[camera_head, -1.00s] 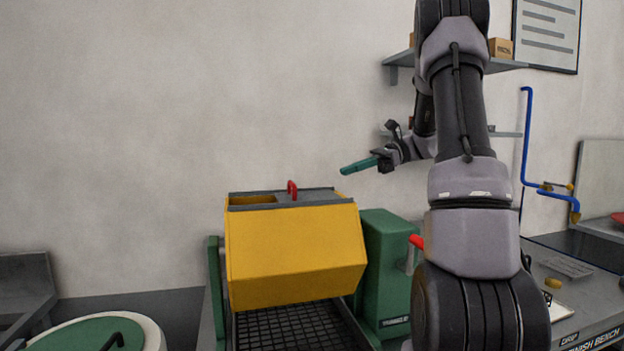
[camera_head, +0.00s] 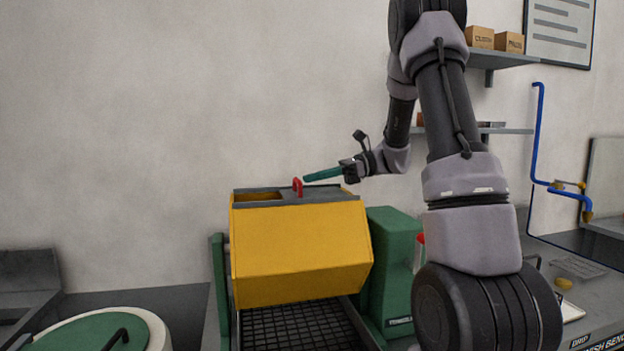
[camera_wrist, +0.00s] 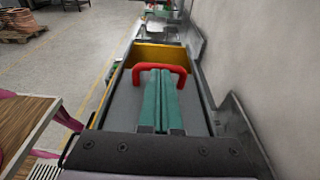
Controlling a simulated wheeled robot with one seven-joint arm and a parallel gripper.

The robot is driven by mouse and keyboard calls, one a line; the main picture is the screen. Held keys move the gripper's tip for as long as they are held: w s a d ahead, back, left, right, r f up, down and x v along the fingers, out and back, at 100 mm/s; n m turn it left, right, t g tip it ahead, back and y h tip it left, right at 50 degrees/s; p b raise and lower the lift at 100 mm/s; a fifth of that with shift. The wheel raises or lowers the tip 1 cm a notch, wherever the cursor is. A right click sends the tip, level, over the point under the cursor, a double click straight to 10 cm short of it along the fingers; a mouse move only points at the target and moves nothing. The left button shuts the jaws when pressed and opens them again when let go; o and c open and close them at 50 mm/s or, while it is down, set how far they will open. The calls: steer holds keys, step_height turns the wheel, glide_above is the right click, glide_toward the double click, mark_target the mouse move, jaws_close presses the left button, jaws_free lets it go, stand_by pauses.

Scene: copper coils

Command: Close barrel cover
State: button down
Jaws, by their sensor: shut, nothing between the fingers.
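The yellow barrel (camera_head: 300,250) sits on the machine with a grey cover (camera_head: 335,194) on its top. A red handle (camera_head: 297,187) stands up from the cover. At the left of the top an opening (camera_head: 258,196) shows the yellow inside; it also shows beyond the handle in the wrist view (camera_wrist: 160,54). My gripper (camera_head: 306,178) has green fingers and is shut and empty. Its tips are at the right side of the red handle. In the wrist view the fingers (camera_wrist: 160,74) point at the middle of the red handle (camera_wrist: 182,76); whether they touch it I cannot tell.
A green housing (camera_head: 392,255) stands right of the barrel, and a black mesh (camera_head: 295,328) lies below it. A round green lid (camera_head: 85,335) is at lower left. A shelf with boxes (camera_head: 480,38) and a blue pipe (camera_head: 536,140) are at the right.

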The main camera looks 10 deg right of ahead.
steer(key=shift+a, duration=0.4)
steer(key=shift+a, duration=0.1)
steer(key=a, duration=1.3)
